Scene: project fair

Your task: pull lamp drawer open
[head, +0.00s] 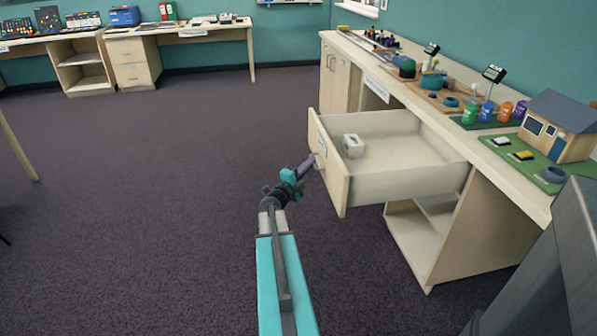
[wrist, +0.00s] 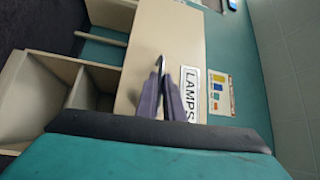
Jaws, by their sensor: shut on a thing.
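The lamp drawer (head: 405,184) stands pulled well out of the bench on the right in the head view. A small white block-like thing (head: 353,145) lies inside it near the front. The drawer front (wrist: 160,58) fills the middle of the wrist view, turned sideways, with a label reading LAMPS (wrist: 190,96). My gripper (head: 312,163) is at the drawer front, shut on the drawer handle (head: 319,161). In the wrist view the fingers (wrist: 172,88) close around the handle, which is partly hidden between them.
The bench top (head: 400,90) holds a model house (head: 557,128), several coloured jars and small parts. An open shelf (head: 415,235) lies below the drawer. Another desk (head: 130,55) stands at the far left wall. The dark carpet (head: 150,190) on the left is clear.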

